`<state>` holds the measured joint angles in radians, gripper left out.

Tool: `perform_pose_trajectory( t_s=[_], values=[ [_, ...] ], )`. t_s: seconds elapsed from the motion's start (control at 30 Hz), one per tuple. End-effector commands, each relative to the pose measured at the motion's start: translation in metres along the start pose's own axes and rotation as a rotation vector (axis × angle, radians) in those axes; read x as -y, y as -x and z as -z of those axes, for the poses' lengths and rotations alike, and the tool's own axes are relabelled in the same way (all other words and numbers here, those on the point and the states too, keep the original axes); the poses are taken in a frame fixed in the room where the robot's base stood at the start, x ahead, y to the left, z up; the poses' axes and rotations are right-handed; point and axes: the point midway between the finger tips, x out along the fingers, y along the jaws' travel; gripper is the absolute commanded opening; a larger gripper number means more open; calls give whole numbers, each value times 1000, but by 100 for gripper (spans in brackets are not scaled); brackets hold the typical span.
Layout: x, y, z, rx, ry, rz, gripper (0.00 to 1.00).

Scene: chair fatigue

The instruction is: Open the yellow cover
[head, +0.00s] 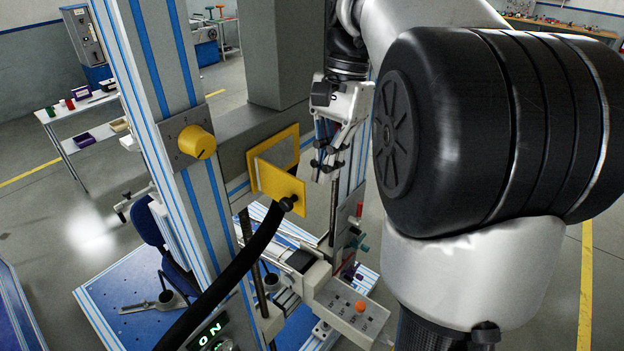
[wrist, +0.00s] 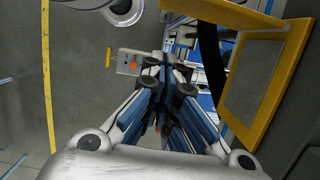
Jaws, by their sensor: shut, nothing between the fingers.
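The yellow cover (head: 280,186) stands swung out at an angle from its yellow frame (head: 283,148) on the grey housing in the head view. In the wrist view, a yellow bar (wrist: 225,12) that looks like the cover seen nearly edge-on runs across the top, and the frame (wrist: 240,131) with its grey panel is on the right. My gripper (head: 322,170) points down just right of the cover and frame, apart from them. In the wrist view my gripper (wrist: 166,70) has its fingers together and empty.
A yellow knob (head: 196,142) sits on the blue-striped column at left. A control box with an orange button (head: 360,306) lies below. A side table (head: 85,120) stands far left.

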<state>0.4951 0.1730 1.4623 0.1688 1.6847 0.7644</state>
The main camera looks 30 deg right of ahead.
Motion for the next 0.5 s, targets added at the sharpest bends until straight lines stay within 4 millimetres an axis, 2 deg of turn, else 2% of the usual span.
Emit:
perform_pose_trajectory(
  t_s=[0.1, 0.2, 0.5],
  values=[
    [0, -3, -21, -2, 4, 1, 0],
    [0, -6, -31, -2, 3, 1, 0],
    [0, -8, -39, -1, 1, 0, 0]
  ],
)
